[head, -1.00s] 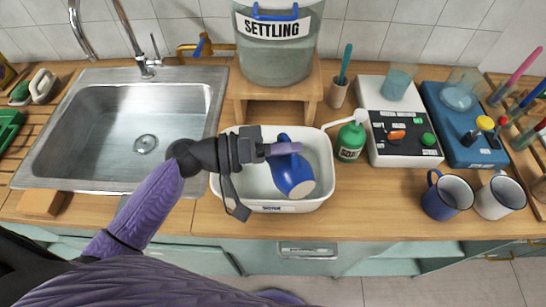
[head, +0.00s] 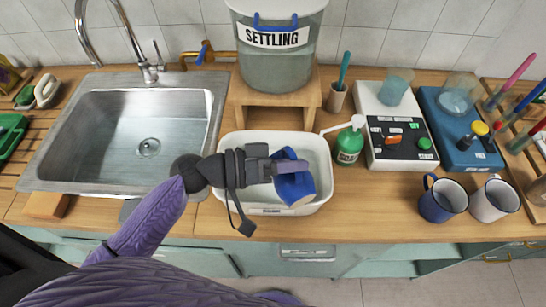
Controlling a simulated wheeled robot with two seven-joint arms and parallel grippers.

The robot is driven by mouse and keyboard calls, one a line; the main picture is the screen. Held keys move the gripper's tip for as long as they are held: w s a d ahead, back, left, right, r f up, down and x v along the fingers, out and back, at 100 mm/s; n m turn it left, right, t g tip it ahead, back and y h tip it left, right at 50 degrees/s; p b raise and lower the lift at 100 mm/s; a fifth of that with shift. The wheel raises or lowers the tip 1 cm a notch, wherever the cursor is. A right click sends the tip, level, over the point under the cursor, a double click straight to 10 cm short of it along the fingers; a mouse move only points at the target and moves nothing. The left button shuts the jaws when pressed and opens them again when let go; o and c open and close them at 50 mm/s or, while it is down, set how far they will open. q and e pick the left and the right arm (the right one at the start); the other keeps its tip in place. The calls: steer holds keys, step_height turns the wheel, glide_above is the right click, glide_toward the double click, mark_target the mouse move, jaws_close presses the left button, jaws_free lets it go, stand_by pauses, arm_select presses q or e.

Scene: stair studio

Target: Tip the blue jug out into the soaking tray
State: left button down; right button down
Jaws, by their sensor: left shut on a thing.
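The blue jug (head: 296,190) is held over the white soaking tray (head: 318,150), toward the tray's front right part. The jug is tilted, with its mouth hidden from this view or turned down and away. My left gripper (head: 290,168) is shut on the jug at its handle side, with the arm coming in from the left. I cannot see any liquid leaving the jug. My right gripper is not in view.
The sink (head: 140,125) lies left of the tray. A tank marked SETTLING (head: 275,60) stands on a wooden stand (head: 268,112) behind it. To the right are a green pump bottle (head: 348,147), a white device (head: 400,150), a blue device (head: 465,145), a blue mug (head: 442,200) and a white mug (head: 494,201).

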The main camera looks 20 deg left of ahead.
mark_target(301, 195)
arm_select(q)
steer(key=shift+d+r+p, duration=0.1)
steer(key=shift+r+p, duration=0.05)
steer(key=shift+p, duration=0.15)
steer(key=shift+s+d+m, duration=0.25)
steer(key=shift+s+m, duration=0.05)
steer(key=shift+m, duration=0.2)
steer(key=shift+s+d+r+m+y+p, duration=0.15)
steer(key=shift+s+d+m+y+p, duration=0.2)
steer(key=shift+s+d, duration=0.25)
steer(key=shift+s+d+f+m+b, duration=0.2)
steer(key=shift+s+f+m+b, duration=0.1)
steer(key=shift+f+m+b, duration=0.15)
steer(key=shift+s+d+f+m+b, duration=0.15)
steer(key=shift+s+f+m+b, duration=0.15)
steer(key=shift+f+b, duration=0.15)
steer(key=s+d+f+m+t+y+p, duration=0.2)
steer(key=s+d+f+m+t+y, duration=0.1)
steer(key=m, duration=0.7)
steer(key=shift+s+d+f+y, duration=0.65)
steer(key=shift+s+d+f, duration=0.25)
steer(key=shift+s+f, duration=0.25)
steer(key=shift+r, duration=0.1)
